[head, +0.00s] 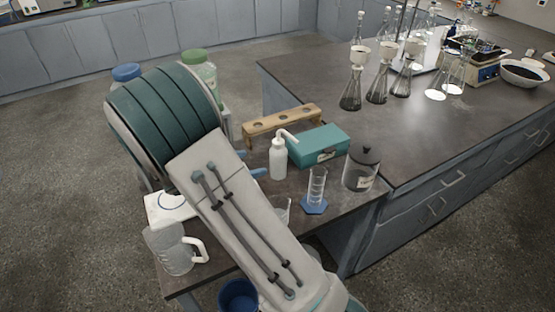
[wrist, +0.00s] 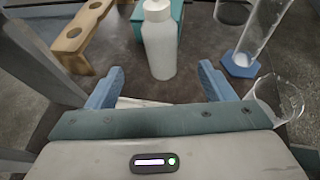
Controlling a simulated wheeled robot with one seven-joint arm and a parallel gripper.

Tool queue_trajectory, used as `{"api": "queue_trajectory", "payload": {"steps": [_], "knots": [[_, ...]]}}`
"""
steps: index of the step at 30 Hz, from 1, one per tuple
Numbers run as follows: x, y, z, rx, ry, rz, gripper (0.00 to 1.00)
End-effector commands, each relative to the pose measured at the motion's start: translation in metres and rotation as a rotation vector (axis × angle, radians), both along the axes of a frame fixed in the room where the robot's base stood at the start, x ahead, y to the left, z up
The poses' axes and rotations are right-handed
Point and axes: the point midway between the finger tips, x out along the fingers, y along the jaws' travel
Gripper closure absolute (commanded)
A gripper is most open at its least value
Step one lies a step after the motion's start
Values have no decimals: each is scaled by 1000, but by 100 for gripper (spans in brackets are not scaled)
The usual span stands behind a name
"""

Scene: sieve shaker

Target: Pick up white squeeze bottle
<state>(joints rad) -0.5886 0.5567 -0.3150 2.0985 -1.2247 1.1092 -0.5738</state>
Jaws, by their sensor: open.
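In the wrist view the bottle (wrist: 159,45) stands just ahead of my gripper (wrist: 160,82), roughly centred between the two blue fingers. The fingers are spread wide and nothing is between them. In the head view my arm hides most of the gripper; only blue finger parts show just left of the bottle. The bottle's top is cut off in the wrist view.
A wooden rack (head: 283,122) stands behind the bottle, a teal box (head: 318,146) behind right. A graduated cylinder (head: 316,188) with blue base and a lidded jar (head: 361,168) stand to the right. A glass beaker (wrist: 276,100) is close to the right finger. A pitcher (head: 172,252) stands front left.

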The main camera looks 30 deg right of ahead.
Motion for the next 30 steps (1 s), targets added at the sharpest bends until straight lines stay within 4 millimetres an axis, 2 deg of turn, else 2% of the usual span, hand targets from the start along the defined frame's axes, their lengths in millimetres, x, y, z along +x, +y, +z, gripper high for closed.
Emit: {"api": "queue_trajectory", "payload": {"steps": [4,12,20,30], "knots": [[7,-13,-7,-19,11,13,25],[19,-60,-26,-15,10,11,25],[24,-79,-33,-12,7,12,25],[32,-122,-45,-13,7,11,25]]}}
